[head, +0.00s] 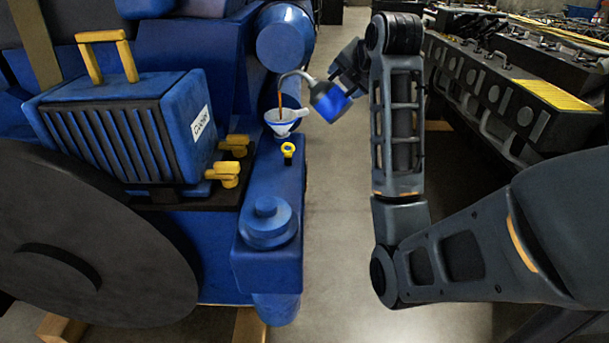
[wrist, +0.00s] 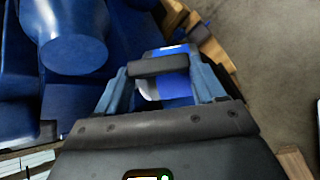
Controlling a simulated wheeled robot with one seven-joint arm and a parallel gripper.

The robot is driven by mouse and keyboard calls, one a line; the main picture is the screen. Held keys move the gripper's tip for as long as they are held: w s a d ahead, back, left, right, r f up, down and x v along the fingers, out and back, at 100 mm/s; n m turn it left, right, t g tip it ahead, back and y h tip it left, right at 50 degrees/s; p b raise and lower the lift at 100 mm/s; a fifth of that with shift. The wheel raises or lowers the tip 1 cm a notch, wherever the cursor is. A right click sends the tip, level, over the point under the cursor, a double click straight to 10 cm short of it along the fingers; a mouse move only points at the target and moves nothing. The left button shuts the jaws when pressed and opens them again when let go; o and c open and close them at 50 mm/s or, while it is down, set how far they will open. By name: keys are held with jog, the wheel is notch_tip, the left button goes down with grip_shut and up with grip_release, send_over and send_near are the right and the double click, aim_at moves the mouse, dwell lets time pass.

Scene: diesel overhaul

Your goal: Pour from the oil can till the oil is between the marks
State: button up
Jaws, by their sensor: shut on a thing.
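The blue oil can (head: 329,101) with a grey top and a thin curved spout is tilted toward the engine. My gripper (head: 345,82) is shut on it. A brown stream of oil (head: 280,94) falls from the spout tip into a white funnel (head: 283,122) on the blue engine housing. A yellow ring handle (head: 288,149), perhaps the dipstick, stands just in front of the funnel. In the wrist view the can (wrist: 172,88) shows between the fingers of my gripper (wrist: 165,80). The oil level and its marks cannot be seen.
The blue engine (head: 268,195) fills the left, with a ribbed cooler box (head: 130,125) and yellow valve levers (head: 226,172). Wooden blocks (head: 62,328) lie under it. A dark engine block (head: 520,85) stands at right. Grey floor between is clear.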

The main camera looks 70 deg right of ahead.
jog(key=shift+r, duration=0.15)
jog(key=shift+w+r, duration=0.1)
dwell(0.3)
jog(key=shift+w+r+g, duration=0.15)
jog(key=shift+r+g, duration=0.05)
jog(key=shift+g, duration=0.1)
dwell(1.3)
jog(key=shift+w+r, duration=0.1)
jog(key=shift+w, duration=0.05)
jog(key=shift+w+r+n+g, duration=0.3)
jog(key=shift+n+g, duration=0.1)
dwell(3.0)
jog(key=shift+w+r, duration=0.1)
jog(key=shift+w, duration=0.05)
jog(key=shift+g, duration=0.3)
dwell(0.8)
jog(key=shift+w+r, duration=0.15)
dwell(0.9)
